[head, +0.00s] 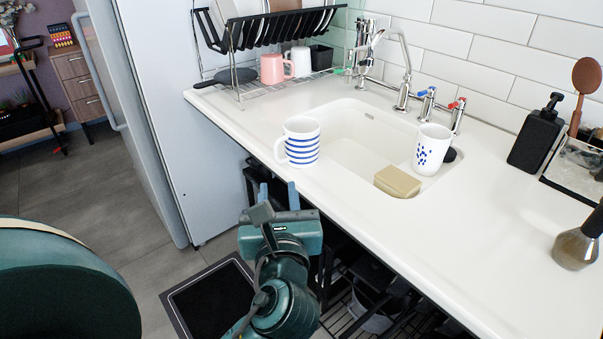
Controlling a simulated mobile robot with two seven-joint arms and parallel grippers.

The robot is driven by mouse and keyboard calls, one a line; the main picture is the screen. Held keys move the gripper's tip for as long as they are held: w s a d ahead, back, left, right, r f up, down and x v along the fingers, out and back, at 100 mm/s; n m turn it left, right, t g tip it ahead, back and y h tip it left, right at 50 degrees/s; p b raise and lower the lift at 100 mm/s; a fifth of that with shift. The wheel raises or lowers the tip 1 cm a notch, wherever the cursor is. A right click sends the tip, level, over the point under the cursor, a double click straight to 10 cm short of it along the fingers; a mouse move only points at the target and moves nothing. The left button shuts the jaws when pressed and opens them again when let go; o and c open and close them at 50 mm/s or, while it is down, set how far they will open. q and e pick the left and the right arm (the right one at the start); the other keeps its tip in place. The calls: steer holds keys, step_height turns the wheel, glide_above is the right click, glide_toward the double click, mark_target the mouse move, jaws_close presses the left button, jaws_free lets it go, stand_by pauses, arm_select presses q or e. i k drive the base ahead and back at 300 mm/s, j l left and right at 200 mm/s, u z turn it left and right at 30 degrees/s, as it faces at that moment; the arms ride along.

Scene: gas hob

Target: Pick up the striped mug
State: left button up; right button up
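The striped mug (304,148) is white with blue horizontal bands. It stands upright on the white counter at the front left edge of the sink, with its handle on the left side. My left gripper (278,192) is in front of the counter, below the mug in the picture. Its two fingers are apart with nothing between them, and it does not touch the mug. My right gripper is not in view.
A white mug with blue spots (432,148) and a tan sponge-like block (397,182) are at the sink's (355,135) right side. A dish rack (270,32) with a pink mug (275,68) stands behind left. The counter (480,230) front right is mostly clear.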

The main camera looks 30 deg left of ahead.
mark_target(302, 138)
steer(key=k, duration=1)
